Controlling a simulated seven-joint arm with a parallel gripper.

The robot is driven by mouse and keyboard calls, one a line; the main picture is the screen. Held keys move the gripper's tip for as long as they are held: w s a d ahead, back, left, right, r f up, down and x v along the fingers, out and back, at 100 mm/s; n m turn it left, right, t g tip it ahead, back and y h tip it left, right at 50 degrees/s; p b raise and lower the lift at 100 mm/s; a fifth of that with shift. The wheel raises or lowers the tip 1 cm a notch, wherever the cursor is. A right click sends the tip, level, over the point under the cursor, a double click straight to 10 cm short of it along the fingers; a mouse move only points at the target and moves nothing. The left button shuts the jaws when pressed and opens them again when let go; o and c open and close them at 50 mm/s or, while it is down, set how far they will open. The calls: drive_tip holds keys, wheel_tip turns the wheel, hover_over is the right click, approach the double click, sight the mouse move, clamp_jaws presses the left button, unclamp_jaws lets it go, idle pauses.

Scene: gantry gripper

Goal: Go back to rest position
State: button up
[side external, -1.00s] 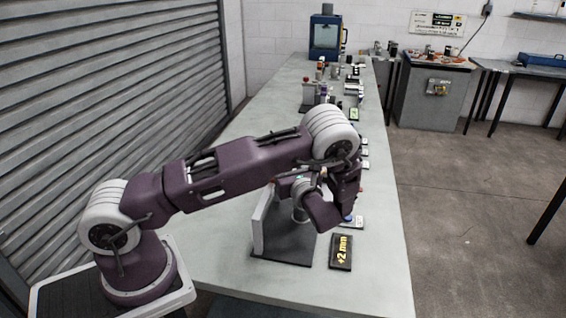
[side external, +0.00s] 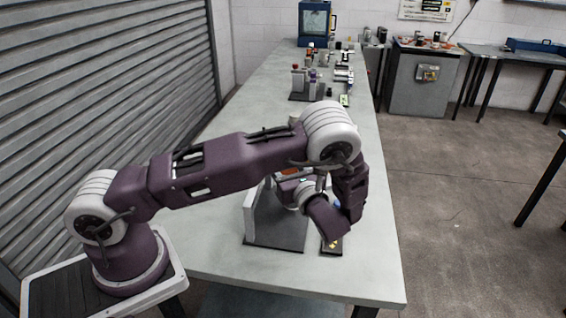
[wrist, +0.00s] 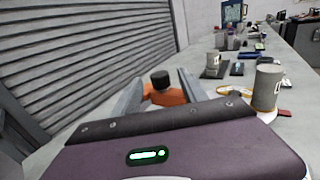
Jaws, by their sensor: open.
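My gripper (wrist: 160,80) is open. In the wrist view its two grey fingers stand apart, with an orange part with a black knob (wrist: 163,96) showing between or beyond them. I cannot tell how far this part is from the fingers. In the side view my gripper (side external: 327,212) hangs low over the front part of the long table (side external: 230,262), beside a grey bracket on a dark base plate (side external: 275,235). Its fingertips are hidden there. A reddish patch (side external: 290,172) shows just behind the wrist.
A dark card with yellow print (side external: 332,246) is mostly hidden under my gripper. In the wrist view a grey cylinder (wrist: 266,88) and a second one (wrist: 212,64) stand to the right. Small parts line the table farther back. A roller shutter (side external: 100,80) is at left.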

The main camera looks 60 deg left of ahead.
drive_tip(key=s+d+r+n+g+h, duration=0.2)
drive_tip(key=s+r+n+g+h, duration=0.1)
drive_tip(key=s+r+n+h, duration=0.3)
drive_tip(key=s+d+r+n+g+h, duration=0.2)
drive_tip(key=s+r+n+h, duration=0.3)
drive_tip(key=s, duration=0.4)
drive_tip(key=s+d+r+n+t+h, duration=0.6)
drive_tip(key=s+d+n, duration=0.3)
drive_tip(key=d, duration=0.3)
drive_tip(key=shift+s+r+t+h, duration=0.3)
drive_tip(key=shift+s+r+t, duration=0.15)
drive_tip(key=shift+r+t, duration=0.15)
